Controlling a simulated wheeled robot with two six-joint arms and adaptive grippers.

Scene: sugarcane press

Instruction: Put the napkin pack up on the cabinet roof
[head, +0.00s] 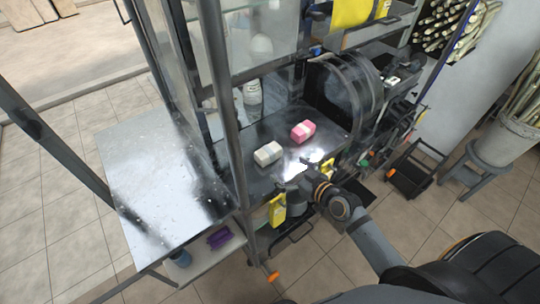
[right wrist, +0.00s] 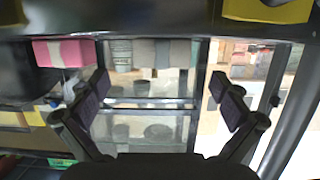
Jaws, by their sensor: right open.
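Two small wrapped packs that look like napkin packs lie on the dark metal worktop (head: 240,180). One is pink with a pale band (head: 303,131); the other is grey-white (head: 268,153), nearer and to the left. My right gripper (head: 302,180) is at the worktop's front edge, just in front of the packs, open and empty. In the right wrist view, which looks upside down, the pink pack (right wrist: 64,53) is at upper left and the grey pack (right wrist: 160,52) is between the open fingers, beyond their tips. I cannot make out the cabinet roof. My left gripper is out of sight.
Dark metal posts and glass panes frame the worktop. The press drum (head: 335,90) stands at its right end. A bare metal side table (head: 165,185) extends left. A cane bucket (head: 510,135) stands on a stool at right. Tiled floor is open in front.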

